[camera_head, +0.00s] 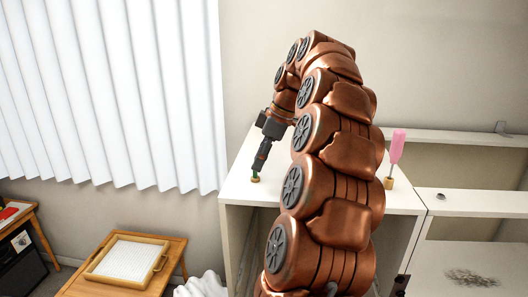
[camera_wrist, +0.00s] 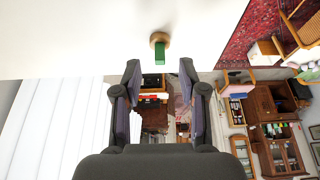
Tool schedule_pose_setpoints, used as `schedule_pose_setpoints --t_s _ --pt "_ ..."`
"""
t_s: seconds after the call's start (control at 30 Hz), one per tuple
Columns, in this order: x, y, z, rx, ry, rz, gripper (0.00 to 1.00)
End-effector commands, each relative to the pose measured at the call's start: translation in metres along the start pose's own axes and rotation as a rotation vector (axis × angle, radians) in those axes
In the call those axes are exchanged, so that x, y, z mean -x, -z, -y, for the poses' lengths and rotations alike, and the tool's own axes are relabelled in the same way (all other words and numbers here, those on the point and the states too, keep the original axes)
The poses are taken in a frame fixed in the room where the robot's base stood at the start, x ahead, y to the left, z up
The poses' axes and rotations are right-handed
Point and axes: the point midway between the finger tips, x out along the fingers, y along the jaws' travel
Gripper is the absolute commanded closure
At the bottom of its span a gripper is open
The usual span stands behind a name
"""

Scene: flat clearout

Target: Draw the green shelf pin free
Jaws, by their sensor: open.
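The green shelf pin (camera_head: 256,174) stands in a small tan collar (camera_head: 255,180) on the white cabinet top, near its left edge. In the wrist view, the green pin (camera_wrist: 159,54) sticks out from its round collar (camera_wrist: 159,39). My gripper (camera_head: 259,167) is over the pin in the head view, and its tips hide part of it. In the wrist view, my gripper (camera_wrist: 160,70) is open, with the pin's free end roughly centred at the gap between the fingertips. No finger visibly touches the pin.
A pink-handled piece (camera_head: 398,146) stands in another collar (camera_head: 389,183) on the white cabinet top (camera_head: 410,202), right of my arm. White blinds (camera_head: 120,90) hang at the left. A wooden tray (camera_head: 125,260) lies on a low table. The surface around the green pin is clear.

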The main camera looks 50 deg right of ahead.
Motion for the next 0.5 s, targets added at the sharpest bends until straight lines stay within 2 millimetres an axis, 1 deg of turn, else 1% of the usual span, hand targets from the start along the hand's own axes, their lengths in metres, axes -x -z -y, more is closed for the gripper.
schedule_pose_setpoints --t_s 0.2,0.5 --pt "-0.014 0.001 0.0 0.0 0.002 0.0 0.58" --pt "-0.024 0.0 0.0 0.0 -0.002 -0.001 0.58"
